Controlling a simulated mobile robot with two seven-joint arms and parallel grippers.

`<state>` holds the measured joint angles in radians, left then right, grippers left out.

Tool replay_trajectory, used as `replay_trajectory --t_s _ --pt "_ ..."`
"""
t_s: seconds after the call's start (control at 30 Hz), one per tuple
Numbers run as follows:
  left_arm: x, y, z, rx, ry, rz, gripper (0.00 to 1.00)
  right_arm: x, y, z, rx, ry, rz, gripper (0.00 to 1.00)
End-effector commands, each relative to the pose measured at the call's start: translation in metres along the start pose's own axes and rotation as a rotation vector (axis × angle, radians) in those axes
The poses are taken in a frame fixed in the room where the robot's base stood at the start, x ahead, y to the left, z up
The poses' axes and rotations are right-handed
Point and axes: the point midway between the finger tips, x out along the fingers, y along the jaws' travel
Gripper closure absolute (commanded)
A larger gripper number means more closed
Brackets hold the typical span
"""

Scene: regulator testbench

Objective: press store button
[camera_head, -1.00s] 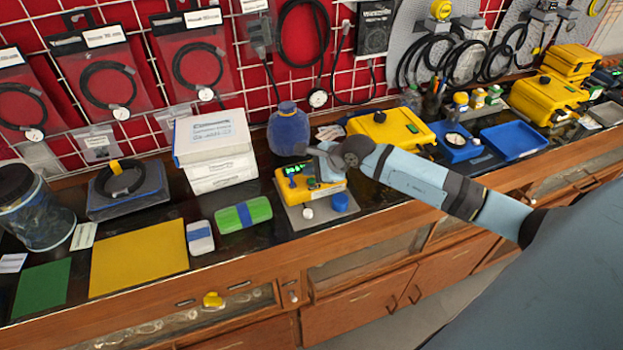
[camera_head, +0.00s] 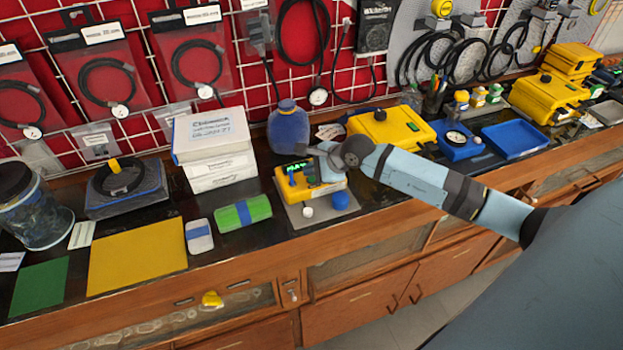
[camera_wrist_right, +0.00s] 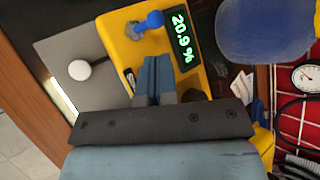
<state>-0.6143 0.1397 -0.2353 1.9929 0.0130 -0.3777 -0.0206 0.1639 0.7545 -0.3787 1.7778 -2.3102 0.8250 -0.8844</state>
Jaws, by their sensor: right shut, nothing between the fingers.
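The yellow regulator device (camera_head: 309,187) stands on a grey plate (camera_head: 294,216) on the dark counter. Its green display (camera_head: 296,168) is lit; in the right wrist view the display (camera_wrist_right: 181,38) reads about 20.9 %. A blue knob (camera_wrist_right: 150,22) sits beside the display. My right gripper (camera_wrist_right: 158,62) is shut and empty, its fingertips over the yellow face next to the display. The store button cannot be made out; the fingers cover part of the face. Whether the tips touch it is unclear. My left gripper is not in view.
White boxes (camera_head: 212,147) and a blue bottle (camera_head: 289,129) stand behind. A yellow case (camera_head: 391,131) is to the right. A green and blue block (camera_head: 242,213) lies left.

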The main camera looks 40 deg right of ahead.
Motion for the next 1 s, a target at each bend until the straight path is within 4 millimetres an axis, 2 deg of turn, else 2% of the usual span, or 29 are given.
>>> replay_trajectory --t_s 1.0 --pt "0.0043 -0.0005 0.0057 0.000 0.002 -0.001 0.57 0.0061 0.0045 -0.0043 0.000 0.000 0.000 1.00"
